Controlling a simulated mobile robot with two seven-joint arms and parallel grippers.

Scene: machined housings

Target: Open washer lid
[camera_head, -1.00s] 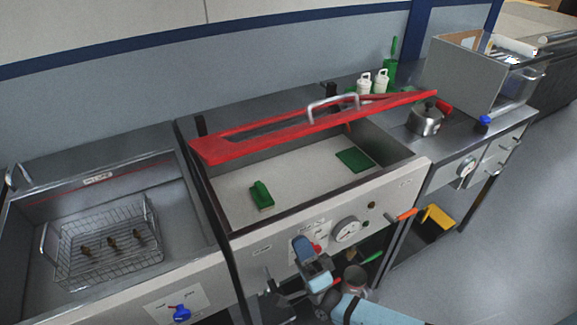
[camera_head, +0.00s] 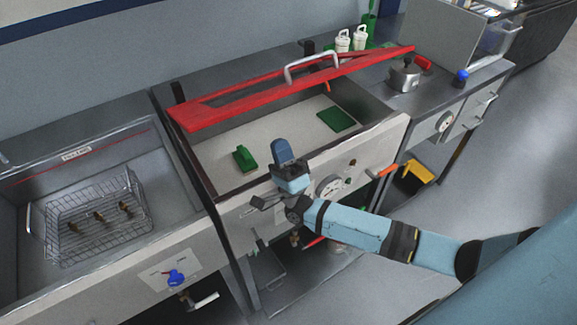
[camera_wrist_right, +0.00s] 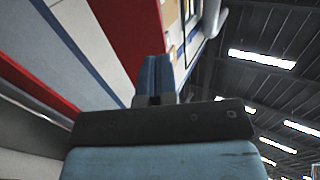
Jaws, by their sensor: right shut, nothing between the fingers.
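The washer (camera_head: 363,148) is the middle unit, with a light basin. Its red-framed lid (camera_head: 205,118) stands tilted up over the rear part, with the basin floor visible beneath. A grey bar handle (camera_head: 309,67) is on the lid. My right gripper (camera_head: 281,150) is shut and empty, pointing up by the washer's front rim, below and apart from the lid in the picture. Its blue fingers (camera_wrist_right: 154,76) are together in the right wrist view. I cannot tell whether the red bands there belong to the lid. My left gripper is not in view.
A green brush (camera_head: 244,159) and a green pad (camera_head: 337,119) lie in the washer. A sink with a wire basket (camera_head: 97,218) is at left. A kettle (camera_head: 405,76) stands on the right counter. An orange handle (camera_head: 383,171) juts from the washer's front.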

